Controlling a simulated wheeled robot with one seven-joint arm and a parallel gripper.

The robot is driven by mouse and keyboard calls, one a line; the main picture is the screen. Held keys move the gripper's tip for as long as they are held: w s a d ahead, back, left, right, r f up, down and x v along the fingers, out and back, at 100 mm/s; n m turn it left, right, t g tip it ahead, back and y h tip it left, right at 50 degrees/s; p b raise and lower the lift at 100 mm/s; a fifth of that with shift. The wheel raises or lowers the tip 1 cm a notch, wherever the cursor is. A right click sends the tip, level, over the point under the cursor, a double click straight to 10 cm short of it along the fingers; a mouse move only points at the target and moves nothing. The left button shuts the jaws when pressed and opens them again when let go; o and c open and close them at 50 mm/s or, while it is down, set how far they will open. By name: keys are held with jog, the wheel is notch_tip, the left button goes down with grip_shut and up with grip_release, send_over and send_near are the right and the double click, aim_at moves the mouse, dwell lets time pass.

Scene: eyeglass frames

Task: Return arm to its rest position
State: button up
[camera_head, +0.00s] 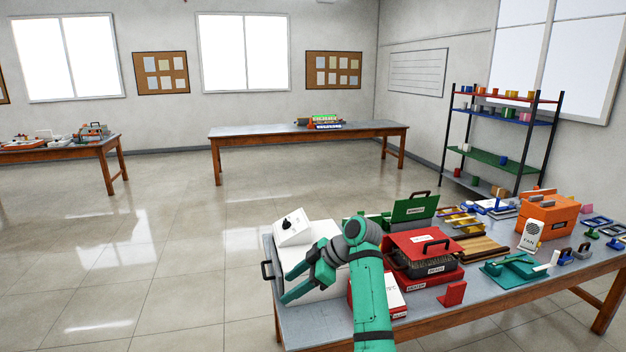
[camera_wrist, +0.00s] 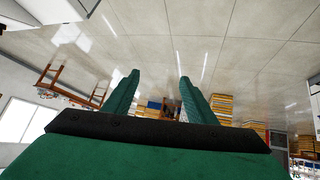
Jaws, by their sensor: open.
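My teal arm reaches up over the left end of the near table (camera_head: 455,318) in the head view. My gripper (camera_head: 287,287) points left, above or in front of a white box (camera_head: 318,238) with a black knob and a side handle. The two fingers are spread apart and nothing is between them. In the wrist view my gripper (camera_wrist: 158,75) shows two green fingers apart, with only floor and distant furniture beyond them. The wrist view is turned over, so the floor fills its upper part.
A red case (camera_head: 424,248), a green case (camera_head: 414,208), an orange box (camera_head: 548,214) and a teal fixture (camera_head: 516,270) crowd the near table right of my arm. A shelf rack (camera_head: 505,135) stands behind. Open floor (camera_head: 150,260) lies to the left.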

jog(key=s+a+f+m+t, duration=0.2)
jog(key=a+f+m, duration=0.1)
jog(key=f, duration=0.9)
jog(key=s+a+f+m+t, duration=0.2)
jog(key=a+f+m, duration=0.15)
jog(key=f, duration=0.85)
jog(key=s+d+f+m+t+h, duration=0.1)
jog(key=s+f+m+t+h, duration=0.4)
jog(key=s+f, duration=0.95)
jog(key=s+d+r+m+t+h, duration=0.1)
jog(key=s+d+m, duration=0.2)
jog(key=s, duration=0.8)
jog(key=s+d+r+m+t+h, duration=0.1)
jog(key=s+d+m, duration=0.25)
jog(key=s, duration=0.75)
jog(key=s+d+r+t, duration=0.1)
jog(key=s+d+r, duration=0.1)
jog(key=s+r, duration=0.6)
jog(key=s+d+r+t+h, duration=0.1)
jog(key=s+d+r, duration=0.1)
jog(key=s+r, duration=0.7)
jog(key=shift+s+d+t+h, duration=0.2)
jog(key=shift+d+t+h, duration=0.05)
jog(key=shift+t+h, duration=0.05)
